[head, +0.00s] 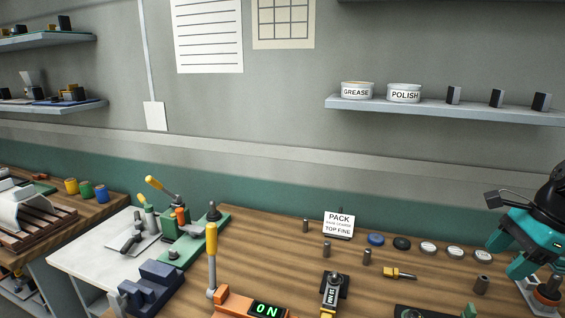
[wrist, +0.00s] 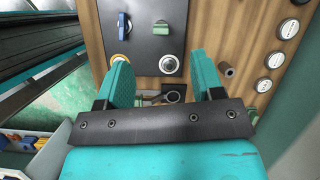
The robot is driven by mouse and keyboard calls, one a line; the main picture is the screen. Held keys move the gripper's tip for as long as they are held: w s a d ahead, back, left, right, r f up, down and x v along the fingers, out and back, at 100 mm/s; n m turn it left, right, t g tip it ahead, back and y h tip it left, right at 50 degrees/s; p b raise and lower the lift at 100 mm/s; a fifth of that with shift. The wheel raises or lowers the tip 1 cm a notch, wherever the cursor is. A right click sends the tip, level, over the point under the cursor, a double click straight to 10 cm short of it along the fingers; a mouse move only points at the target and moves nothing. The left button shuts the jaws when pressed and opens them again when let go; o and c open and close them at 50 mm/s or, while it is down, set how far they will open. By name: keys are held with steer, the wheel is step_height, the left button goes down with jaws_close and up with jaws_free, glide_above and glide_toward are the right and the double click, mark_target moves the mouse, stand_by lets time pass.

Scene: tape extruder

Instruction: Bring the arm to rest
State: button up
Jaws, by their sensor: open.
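My teal gripper (head: 508,253) is at the right edge of the head view, above the right end of the wooden bench (head: 270,222). Part of my arm is cut off by the frame edge. In the wrist view my gripper (wrist: 161,62) has its two teal fingers wide apart with nothing held between them. Beyond the fingers is a dark panel (wrist: 146,48) with a blue knob (wrist: 161,27) and a round silver-rimmed knob (wrist: 168,65). Their distance from the fingertips is hard to tell.
A small cylinder (head: 482,285) and a row of round lids (head: 428,248) stand near my gripper. A wall shelf (head: 440,108) with GREASE and POLISH tins hangs above. An orange device (head: 250,305) reads ON.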

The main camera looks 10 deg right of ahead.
steer(key=w+a+r+n+g, duration=0.1)
steer(key=a+r+n, duration=0.2)
steer(key=a+n, duration=0.6)
steer(key=w+a+r+n, duration=0.25)
steer(key=a+n, duration=0.35)
steer(key=a, duration=0.8)
steer(key=s+a+r+n+g, duration=0.1)
steer(key=s+a+r+n, duration=0.2)
steer(key=s+a+n, duration=0.9)
steer(key=shift+s+a+r+n, duration=0.2)
steer(key=shift+a+n, duration=0.85)
steer(key=shift+n, duration=0.05)
